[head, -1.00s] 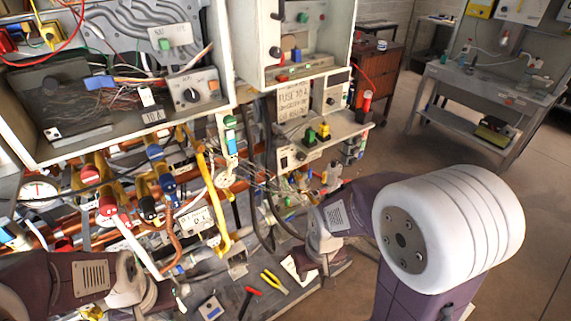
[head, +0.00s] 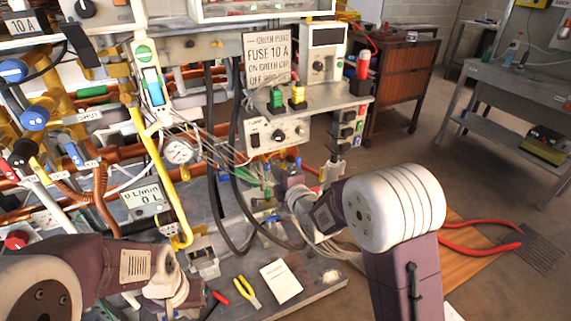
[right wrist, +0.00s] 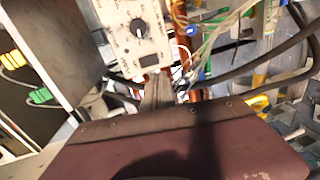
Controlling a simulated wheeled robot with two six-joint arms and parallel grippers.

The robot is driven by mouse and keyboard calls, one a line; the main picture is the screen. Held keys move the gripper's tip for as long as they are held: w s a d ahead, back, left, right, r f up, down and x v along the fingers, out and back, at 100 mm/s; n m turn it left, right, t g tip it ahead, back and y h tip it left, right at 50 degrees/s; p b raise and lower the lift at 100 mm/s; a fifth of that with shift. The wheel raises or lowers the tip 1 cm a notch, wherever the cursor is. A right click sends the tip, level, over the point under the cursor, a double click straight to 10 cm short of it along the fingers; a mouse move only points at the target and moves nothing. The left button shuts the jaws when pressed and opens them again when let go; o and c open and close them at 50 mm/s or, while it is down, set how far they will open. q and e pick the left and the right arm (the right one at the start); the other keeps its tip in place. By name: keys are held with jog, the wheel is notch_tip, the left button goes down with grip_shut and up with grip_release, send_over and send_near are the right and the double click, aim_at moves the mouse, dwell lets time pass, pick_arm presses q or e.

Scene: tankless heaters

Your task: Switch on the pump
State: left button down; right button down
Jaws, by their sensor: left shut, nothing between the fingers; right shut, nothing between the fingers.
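A control box with a round black knob (head: 278,135) and smaller buttons hangs under a shelf at centre in the head view; I cannot read its label surely. The same kind of knob (right wrist: 138,28) shows on a pale panel at the top of the right wrist view.
A fuse notice (head: 267,58) hangs above the shelf (head: 330,98), which bears green and yellow plugs. Black hoses (head: 238,165) and thin wires run left of the right gripper. Pliers (head: 247,291) and a white card (head: 281,281) lie on the bench below.

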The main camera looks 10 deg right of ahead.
pick_arm(q)
jog(key=shift+d+f+b, duration=0.15)
jog(key=shift+f+b, duration=0.25)
jog(key=shift+f, duration=0.35)
pick_arm(e)
send_near(257, 147)
jog(key=shift+n, duration=0.3)
jog(key=x, duration=0.7)
jog(key=shift+r, duration=0.1)
pick_arm(q)
jog(key=shift+f, duration=0.1)
